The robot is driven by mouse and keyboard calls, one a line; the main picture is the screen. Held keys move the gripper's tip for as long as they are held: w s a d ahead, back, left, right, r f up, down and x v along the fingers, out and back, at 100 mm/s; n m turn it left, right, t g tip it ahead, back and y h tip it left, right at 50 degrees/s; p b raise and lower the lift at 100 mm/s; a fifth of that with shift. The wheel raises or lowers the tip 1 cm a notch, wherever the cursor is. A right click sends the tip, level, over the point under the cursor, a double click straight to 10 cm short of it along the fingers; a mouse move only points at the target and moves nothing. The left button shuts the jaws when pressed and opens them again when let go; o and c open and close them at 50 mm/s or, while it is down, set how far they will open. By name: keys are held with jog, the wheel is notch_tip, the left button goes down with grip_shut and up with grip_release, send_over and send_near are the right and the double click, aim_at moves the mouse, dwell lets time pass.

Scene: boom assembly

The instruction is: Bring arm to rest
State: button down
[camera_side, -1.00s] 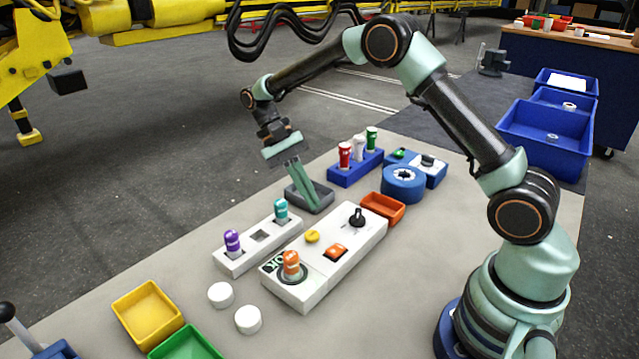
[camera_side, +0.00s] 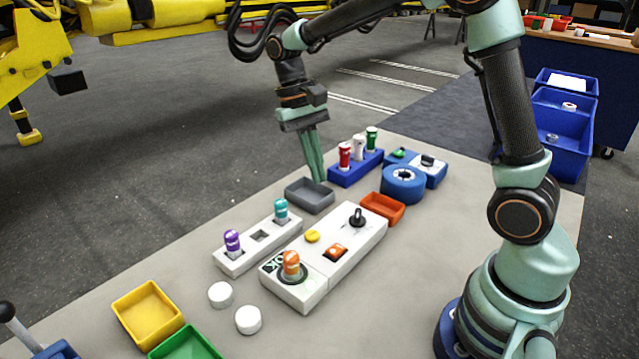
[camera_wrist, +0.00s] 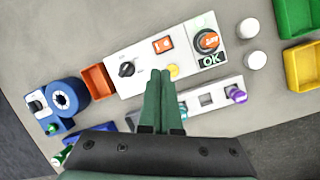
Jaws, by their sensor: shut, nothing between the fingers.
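My gripper (camera_side: 316,166) is above the far edge of the table, over the back corner of the grey tray (camera_side: 297,203), which looks empty. Its two green fingers are together with nothing between them. In the wrist view the fingers (camera_wrist: 161,76) point toward the white panel (camera_wrist: 140,66).
A white holder (camera_side: 229,267) bears purple and teal cylinders. A blue rack (camera_side: 344,181) holds red, white and green ones. A blue round part (camera_side: 403,187), an orange tray (camera_side: 383,207), yellow tray (camera_side: 146,313), green tray (camera_side: 187,346) and two white discs (camera_side: 220,294) lie around.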

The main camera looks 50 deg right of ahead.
jog(key=s+r+n+t, duration=0.5)
jog(key=s+t, duration=0.3)
jog(key=t, duration=0.1)
jog(key=shift+s+d+r+n, duration=0.2)
jog(key=shift+r+n, duration=0.1)
jog(key=shift+r, duration=0.1)
